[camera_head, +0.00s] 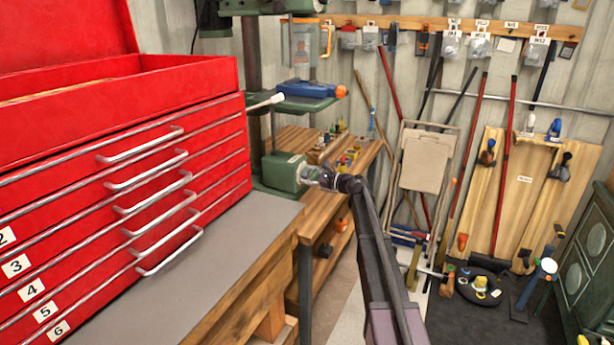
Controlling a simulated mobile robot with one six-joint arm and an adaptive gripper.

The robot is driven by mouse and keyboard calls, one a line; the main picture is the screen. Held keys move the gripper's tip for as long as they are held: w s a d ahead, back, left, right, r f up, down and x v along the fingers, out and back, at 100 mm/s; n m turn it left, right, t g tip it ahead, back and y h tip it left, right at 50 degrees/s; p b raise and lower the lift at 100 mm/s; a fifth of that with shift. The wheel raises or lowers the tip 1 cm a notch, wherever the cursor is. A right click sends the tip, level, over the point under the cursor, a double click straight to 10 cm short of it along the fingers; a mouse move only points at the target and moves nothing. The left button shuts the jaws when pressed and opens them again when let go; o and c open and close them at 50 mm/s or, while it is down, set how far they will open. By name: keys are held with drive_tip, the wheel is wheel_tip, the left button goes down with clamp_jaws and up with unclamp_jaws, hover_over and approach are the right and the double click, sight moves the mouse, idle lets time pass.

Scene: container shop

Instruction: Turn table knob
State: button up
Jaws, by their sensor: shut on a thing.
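A green drill-press-like machine stands behind the bench, with a flat green table (303,104) on its column. A green block (285,174) sits low on this machine, and a small pale metallic knob (305,172) sticks out from its right side. My gripper (318,178) is at this knob, at the end of my dark arm that comes up from the bottom. It is shut on the knob; the fingertips are small and partly blend with it.
A red drawer chest (120,150) with silver handles stands at left on a grey-topped bench (210,265). A wooden shelf bench (345,185) with small items is behind my gripper. Long-handled tools and boards (510,190) lean on the right wall. A green cabinet (590,250) stands far right.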

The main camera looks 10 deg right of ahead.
drive_tip(key=shift+w+d+m, duration=0.1)
drive_tip(key=shift+w+m, duration=0.05)
drive_tip(key=shift+m, duration=1.05)
drive_tip(key=o, duration=1.2)
drive_tip(key=shift+c, duration=0.2)
drive_tip(key=shift+s, duration=0.2)
drive_tip(key=shift+s+d, duration=0.3)
drive_tip(key=shift+d, duration=0.1)
drive_tip(key=v, duration=1)
drive_tip(key=shift+s+d, duration=0.2)
drive_tip(key=shift+d, duration=0.15)
